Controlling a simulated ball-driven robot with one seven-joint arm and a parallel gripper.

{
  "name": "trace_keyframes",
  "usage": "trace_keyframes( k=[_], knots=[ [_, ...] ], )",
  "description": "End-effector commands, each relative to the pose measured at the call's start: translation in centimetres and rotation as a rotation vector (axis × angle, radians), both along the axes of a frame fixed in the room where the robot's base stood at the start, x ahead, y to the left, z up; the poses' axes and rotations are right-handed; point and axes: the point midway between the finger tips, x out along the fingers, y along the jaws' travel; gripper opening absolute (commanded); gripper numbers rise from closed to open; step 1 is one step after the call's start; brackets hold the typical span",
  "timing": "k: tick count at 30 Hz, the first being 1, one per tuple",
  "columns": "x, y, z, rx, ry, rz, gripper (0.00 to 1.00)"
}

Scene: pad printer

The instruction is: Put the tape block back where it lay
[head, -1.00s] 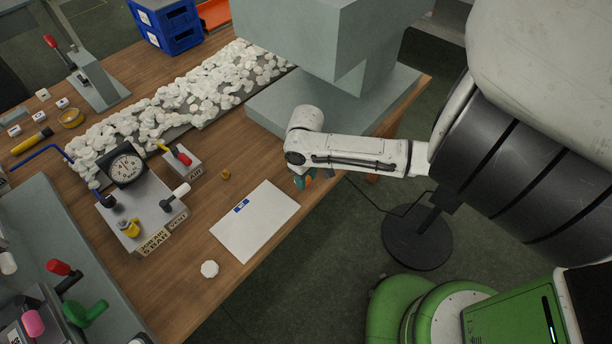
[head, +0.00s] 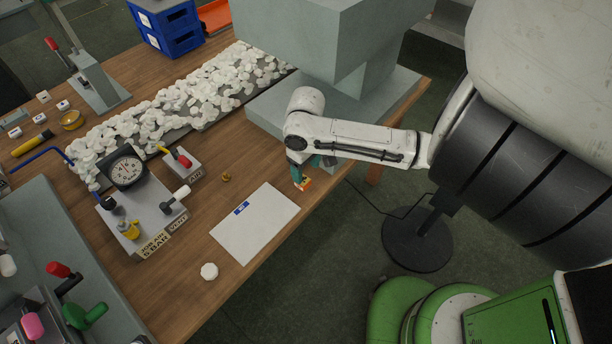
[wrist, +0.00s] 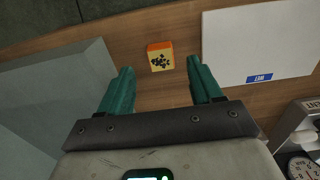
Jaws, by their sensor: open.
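The tape block, a small orange block (head: 304,184) with a yellow top and dark specks, sits on the wooden table near its right edge. In the wrist view the block (wrist: 160,57) lies ahead of and between my gripper's teal fingers, apart from both. My gripper (wrist: 159,68) is open with nothing between its fingers. In the head view my gripper (head: 302,172) is just above and beside the block, its fingers partly hidden by my arm.
A white sheet with a blue label (head: 255,223) lies just left of the block. The grey machine base (head: 345,105) stands close behind my gripper. A gauge box (head: 143,205) and a small brass piece (head: 226,177) are further left. Bare wood surrounds the block.

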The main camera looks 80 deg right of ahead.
Motion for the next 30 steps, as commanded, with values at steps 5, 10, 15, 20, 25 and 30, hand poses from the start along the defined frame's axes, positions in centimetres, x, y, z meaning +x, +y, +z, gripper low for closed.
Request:
trace_keyframes(
  k=[5,10,15,20,25,30],
  knots=[
    [0.0,0.0,3.6,-0.002,-0.002,0.002,0.65],
    [0.0,0.0,5.6,-0.001,0.0,0.001,0.65],
    [1.6,0.4,6.9,-0.006,-0.028,0.022,0.65],
    [9.1,2.6,9.8,-0.029,-0.169,0.116,0.65],
    [17.9,7.7,14.1,-0.033,-0.371,0.222,0.65],
    [23.0,13.5,16.6,0.004,-0.52,0.282,0.65]
  ],
)
